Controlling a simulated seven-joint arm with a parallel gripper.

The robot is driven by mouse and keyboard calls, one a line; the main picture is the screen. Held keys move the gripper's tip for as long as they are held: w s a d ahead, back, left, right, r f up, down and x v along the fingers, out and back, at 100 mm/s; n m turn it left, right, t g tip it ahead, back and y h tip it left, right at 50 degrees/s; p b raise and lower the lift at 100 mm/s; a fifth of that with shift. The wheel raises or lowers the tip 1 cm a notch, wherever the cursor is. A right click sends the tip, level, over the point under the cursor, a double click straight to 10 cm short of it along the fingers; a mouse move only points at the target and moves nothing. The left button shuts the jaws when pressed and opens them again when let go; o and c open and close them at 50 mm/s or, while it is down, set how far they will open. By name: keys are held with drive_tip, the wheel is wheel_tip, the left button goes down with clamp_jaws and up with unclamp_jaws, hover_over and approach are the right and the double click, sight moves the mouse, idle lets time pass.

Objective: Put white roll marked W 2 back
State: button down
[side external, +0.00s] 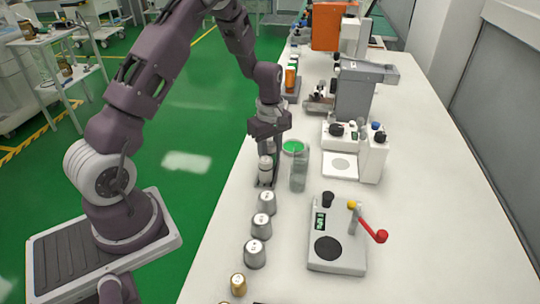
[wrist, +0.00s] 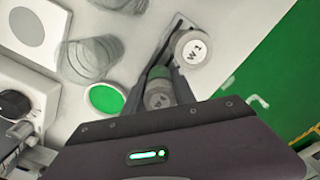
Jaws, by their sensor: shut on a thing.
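My gripper (side external: 268,135) is over the near left edge of the white worktop, pointing down. In the wrist view its fingers (wrist: 165,82) are shut on a pale roll (wrist: 158,97), whose marking is too unclear to read. A white roll marked W 1 (wrist: 193,50) is just beyond the fingers, on or beside a dark narrow holder (wrist: 172,38). In the side view a white roll (side external: 265,170) shows below the gripper, by the dark holder (side external: 268,184). The fingers partly hide the rolls, and I cannot tell whether the held roll touches the holder.
A clear glass jar (side external: 298,170) stands close right of the gripper, with a green disc (side external: 293,146) behind it. Several silver weights (side external: 261,225) line the table's left edge. A grey device with a red-knobbed lever (side external: 337,240) stands front right. The far right worktop is clear.

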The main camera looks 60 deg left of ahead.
sight(270, 144)
drive_tip(key=shift+f, duration=0.25)
drive_tip(key=c, duration=1)
unclamp_jaws()
drive_tip(key=shift+c, duration=0.2)
wheel_tip(270, 144, up, 12)
drive_tip(key=shift+f, duration=0.15)
drive_tip(key=s+d+r+m+t, duration=0.3)
drive_tip(key=s+d+r+m, duration=0.8)
drive_tip(key=r, duration=0.4)
drive_tip(key=s+d+m+t, duration=0.2)
drive_tip(key=s+d+m, duration=0.2)
drive_tip(key=s, duration=0.9)
drive_tip(key=m, duration=0.3)
drive_tip(key=shift+t, duration=0.3)
